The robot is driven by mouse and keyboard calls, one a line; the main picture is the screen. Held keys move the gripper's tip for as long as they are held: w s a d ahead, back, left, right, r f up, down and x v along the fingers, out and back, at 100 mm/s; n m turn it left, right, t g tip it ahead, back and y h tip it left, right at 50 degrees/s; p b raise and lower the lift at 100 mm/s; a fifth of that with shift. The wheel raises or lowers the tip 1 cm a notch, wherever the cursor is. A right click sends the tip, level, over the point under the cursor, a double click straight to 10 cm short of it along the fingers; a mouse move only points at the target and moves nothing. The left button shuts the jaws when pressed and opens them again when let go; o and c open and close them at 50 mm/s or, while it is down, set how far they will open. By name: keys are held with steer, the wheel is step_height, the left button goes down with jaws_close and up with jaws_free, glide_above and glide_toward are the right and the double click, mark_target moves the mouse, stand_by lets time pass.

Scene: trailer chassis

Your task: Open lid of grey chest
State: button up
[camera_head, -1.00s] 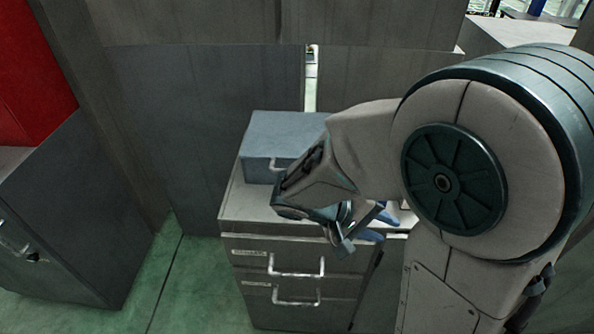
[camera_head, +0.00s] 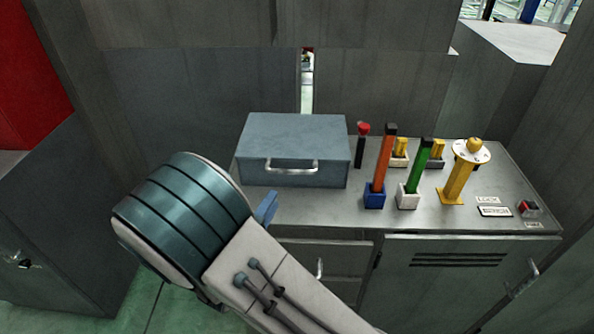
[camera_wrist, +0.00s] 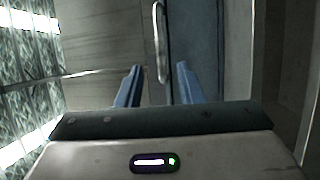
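The grey chest (camera_head: 295,150) is a blue-grey box on the left of a metal cabinet top, its lid closed. A silver handle (camera_head: 292,167) is on its front face. My gripper shows in the wrist view (camera_wrist: 157,88) with its two blue fingers apart and nothing between them. The chest (camera_wrist: 193,45) and its upright-looking handle (camera_wrist: 160,42) lie just beyond the fingertips there. In the head view my arm hides most of the gripper; one blue finger (camera_head: 267,207) shows below the chest's left front. The fingers do not appear to touch the handle.
On the cabinet top (camera_head: 330,208), right of the chest, stand a red-topped stick (camera_head: 361,145), orange (camera_head: 384,160) and green (camera_head: 417,168) levers, and a yellow post (camera_head: 460,175). Drawers and a vented door (camera_head: 450,285) are below. Grey walls stand behind.

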mark_target(291, 170)
steer(key=p+x, duration=0.2)
steer(key=x, duration=0.9)
steer(key=shift+d, duration=0.1)
